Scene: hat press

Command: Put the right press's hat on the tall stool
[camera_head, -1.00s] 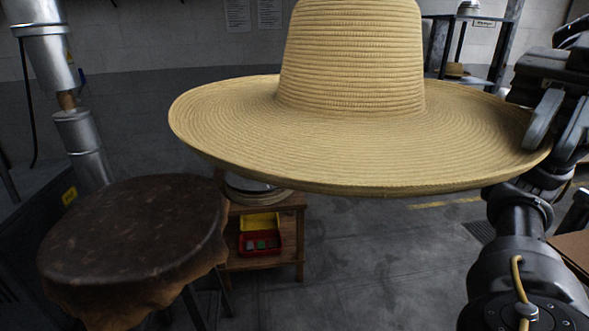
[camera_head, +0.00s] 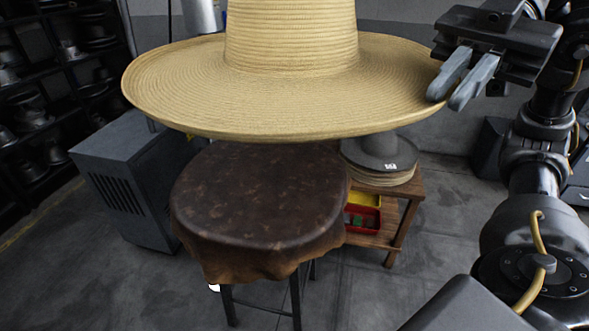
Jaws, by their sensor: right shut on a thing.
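A wide-brimmed straw hat (camera_head: 290,95) is in the air, crown up, across the upper middle of the head view. My right gripper (camera_head: 450,95) is shut on the right edge of its brim. The tall stool (camera_head: 258,200) has a round dark top with a brown leather cover hanging over its edge. In the picture it lies just below the hat, whose brim covers the far edge of the stool top. The gap between hat and stool cannot be judged exactly. My left gripper is not in view.
A low wooden table (camera_head: 412,190) stands right of the stool, bearing a grey hat (camera_head: 380,150) on stacked brims and a red and yellow box (camera_head: 362,215) on its lower shelf. A grey cabinet (camera_head: 130,180) stands left. Dark shelves (camera_head: 50,90) hold metal shapes.

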